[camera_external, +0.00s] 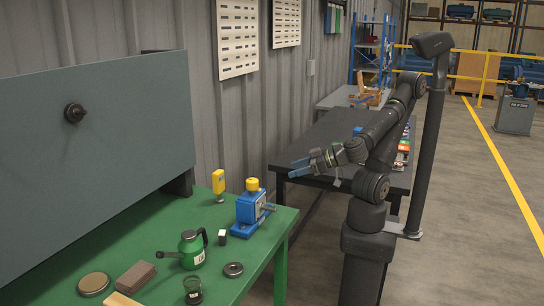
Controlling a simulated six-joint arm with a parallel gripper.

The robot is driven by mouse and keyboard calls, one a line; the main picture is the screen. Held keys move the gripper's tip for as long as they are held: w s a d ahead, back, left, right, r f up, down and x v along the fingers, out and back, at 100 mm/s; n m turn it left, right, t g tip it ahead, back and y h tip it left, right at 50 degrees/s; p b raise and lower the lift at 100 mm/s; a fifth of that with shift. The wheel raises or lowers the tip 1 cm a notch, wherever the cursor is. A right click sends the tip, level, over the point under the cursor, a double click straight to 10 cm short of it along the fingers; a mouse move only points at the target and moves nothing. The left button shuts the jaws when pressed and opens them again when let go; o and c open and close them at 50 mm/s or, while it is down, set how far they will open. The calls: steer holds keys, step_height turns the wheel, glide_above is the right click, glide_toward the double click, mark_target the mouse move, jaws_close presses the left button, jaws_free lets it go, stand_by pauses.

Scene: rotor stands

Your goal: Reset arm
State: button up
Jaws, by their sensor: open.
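My gripper (305,168) is at the end of my dark arm, in the middle of the view. Its blue-tipped fingers point left and are apart, with nothing seen between them. It hangs in the air in front of the black table (328,140), to the right of and above the green table (262,262). No rotor stand can be clearly made out.
The green table holds a blue device with a yellow cap (251,208), a yellow tool (218,184), a green can (192,248), a metal ring (233,269), a brown block (136,277) and a round tin (93,284). A grey panel (110,150) stands behind. Open floor lies right.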

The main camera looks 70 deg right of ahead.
steer(key=x, duration=1.2)
stand_by(0.5)
steer(key=shift+w+f, duration=0.1)
steer(key=shift+f, duration=0.05)
glide_toward(252, 180)
steer(key=x, duration=0.7)
steer(key=f+x, duration=0.1)
steer(key=x, duration=0.2)
steer(key=shift+d, duration=0.15)
steer(key=shift+m+h, duration=0.3)
steer(key=shift+h, duration=0.1)
steer(key=shift+m+h, duration=0.3)
stand_by(1.6)
